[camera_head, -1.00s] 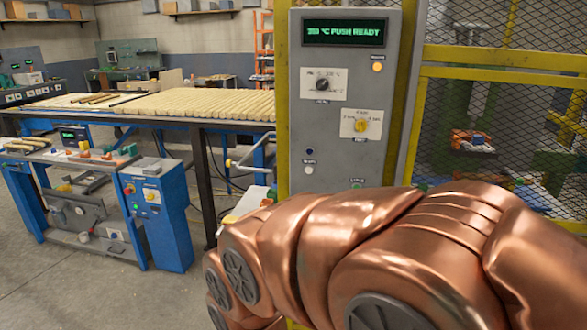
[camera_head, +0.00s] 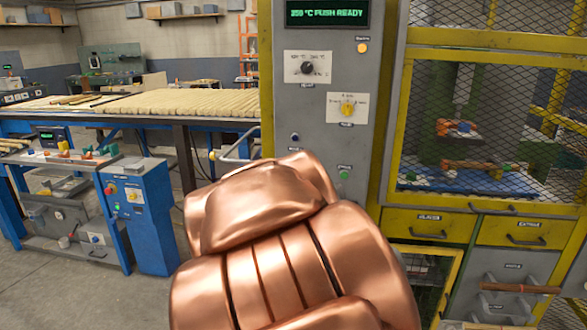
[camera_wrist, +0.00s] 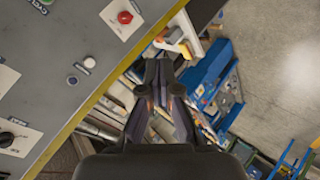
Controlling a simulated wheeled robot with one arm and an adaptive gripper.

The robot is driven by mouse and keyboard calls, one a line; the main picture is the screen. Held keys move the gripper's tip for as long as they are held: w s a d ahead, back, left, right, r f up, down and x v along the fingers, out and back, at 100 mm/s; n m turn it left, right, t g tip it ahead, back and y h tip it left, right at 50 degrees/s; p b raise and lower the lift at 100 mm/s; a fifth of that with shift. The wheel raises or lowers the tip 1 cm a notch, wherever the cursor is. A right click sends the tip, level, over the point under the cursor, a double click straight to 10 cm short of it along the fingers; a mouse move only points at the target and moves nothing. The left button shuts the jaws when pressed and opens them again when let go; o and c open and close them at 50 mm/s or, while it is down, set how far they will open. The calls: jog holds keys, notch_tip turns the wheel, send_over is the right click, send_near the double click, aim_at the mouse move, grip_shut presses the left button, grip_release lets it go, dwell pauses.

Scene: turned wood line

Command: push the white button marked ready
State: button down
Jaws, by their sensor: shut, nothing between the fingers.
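My gripper (camera_wrist: 158,72) is shut and empty, seen beyond the panel's yellow edge, to the right of the white button in the wrist view. The head view does not show the gripper.
The panel also bears a black dial (camera_head: 308,68), a yellow knob (camera_head: 347,108), a green button (camera_head: 344,175) and a red button (camera_wrist: 125,17). A yellow-framed mesh enclosure (camera_head: 480,120) stands right. A blue machine (camera_head: 145,215) and a table of wooden rods (camera_head: 190,103) are left.

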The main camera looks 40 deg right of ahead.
jog(key=w+d+r+n+t+y+b, duration=0.3)
jog(key=w+d+n+t+b, duration=0.7)
jog(key=n, duration=1)
jog(key=shift+w+d+r+t, duration=0.3)
jog(key=shift+d+t, duration=1.2)
jog(key=w+d+p, duration=0.2)
jog(key=w+d, duration=0.3)
jog(key=d, duration=0.2)
jog(key=shift+d+p, duration=0.15)
jog(key=shift+p, duration=0.2)
jog(key=shift+d, duration=0.1)
jog(key=shift+w+d, duration=0.2)
jog(key=shift+d, duration=0.05)
